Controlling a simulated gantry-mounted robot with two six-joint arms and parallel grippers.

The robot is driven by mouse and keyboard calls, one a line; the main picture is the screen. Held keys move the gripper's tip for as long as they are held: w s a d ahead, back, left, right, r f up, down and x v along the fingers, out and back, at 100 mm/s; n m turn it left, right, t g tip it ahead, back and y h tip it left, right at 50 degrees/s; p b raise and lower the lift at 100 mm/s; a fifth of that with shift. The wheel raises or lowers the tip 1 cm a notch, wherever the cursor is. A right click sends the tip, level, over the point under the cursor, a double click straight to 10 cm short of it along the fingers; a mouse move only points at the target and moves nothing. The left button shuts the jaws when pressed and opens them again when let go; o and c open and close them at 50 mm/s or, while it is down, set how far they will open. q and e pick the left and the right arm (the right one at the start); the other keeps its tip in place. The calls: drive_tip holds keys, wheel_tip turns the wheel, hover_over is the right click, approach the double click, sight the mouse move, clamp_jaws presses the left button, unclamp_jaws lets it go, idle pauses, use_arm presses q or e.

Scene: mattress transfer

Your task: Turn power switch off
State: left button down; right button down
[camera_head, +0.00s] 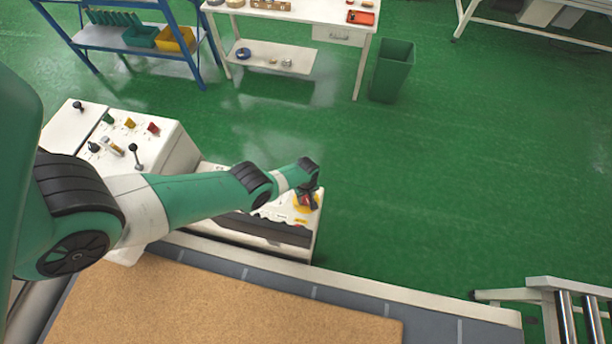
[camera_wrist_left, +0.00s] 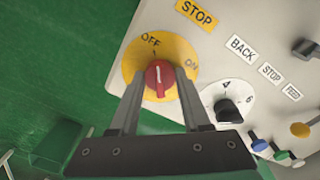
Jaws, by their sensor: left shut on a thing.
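The red power switch knob (camera_wrist_left: 159,85) sits on a round yellow plate (camera_wrist_left: 131,68) marked OFF and ON, on the pale control panel in the left wrist view. Its white line points nearly straight up in the picture, closer to OFF than to ON. My left gripper (camera_wrist_left: 158,78) is shut on the knob, one finger on each side. In the head view my left gripper (camera_head: 308,197) is at the right end of the panel, and the knob is small and partly covered there. My right gripper is not in view.
In the left wrist view, a black dial (camera_wrist_left: 228,108) on a white numbered plate, small coloured buttons (camera_wrist_left: 260,145) and labels lie right of the switch. In the head view, levers (camera_head: 136,154) stand on the console at left. A tan mattress (camera_head: 210,310) lies in front.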

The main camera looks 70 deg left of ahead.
use_arm(q)
drive_tip(key=shift+n, duration=0.9)
drive_tip(key=shift+c, duration=1.8)
unclamp_jaws()
